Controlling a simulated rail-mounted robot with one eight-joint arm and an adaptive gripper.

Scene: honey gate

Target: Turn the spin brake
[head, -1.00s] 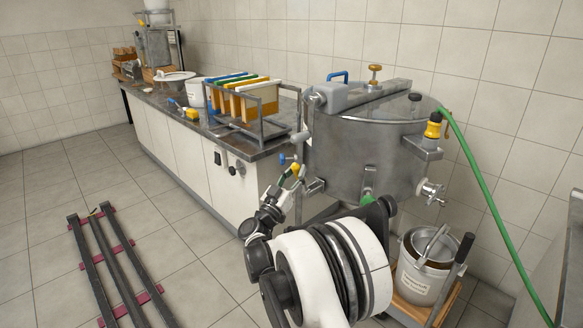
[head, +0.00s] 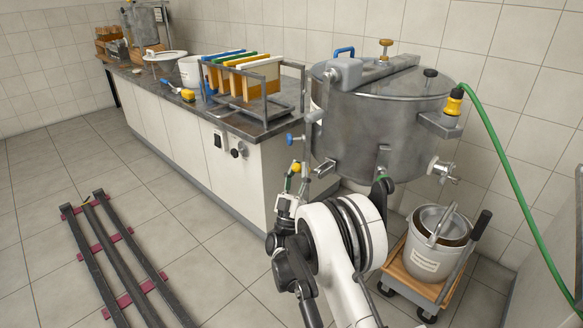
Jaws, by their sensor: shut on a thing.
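The steel drum (head: 365,135) with a clear lid stands right of the counter. A small yellow knob (head: 296,167) shows at the drum's lower left, below a blue knob (head: 290,137). My gripper (head: 292,177), small and partly hidden behind my own arm, is at the yellow knob and appears shut on it. The yellow knob seems to be the spin brake's handle, but its link to the drum is not clear.
The counter (head: 200,98) holds a rack of frames (head: 250,85). A white bucket (head: 430,250) on a wooden dolly (head: 412,272) stands below the drum's tap. A green hose (head: 510,165) hangs at right. Dark rails (head: 110,250) lie on the floor at left.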

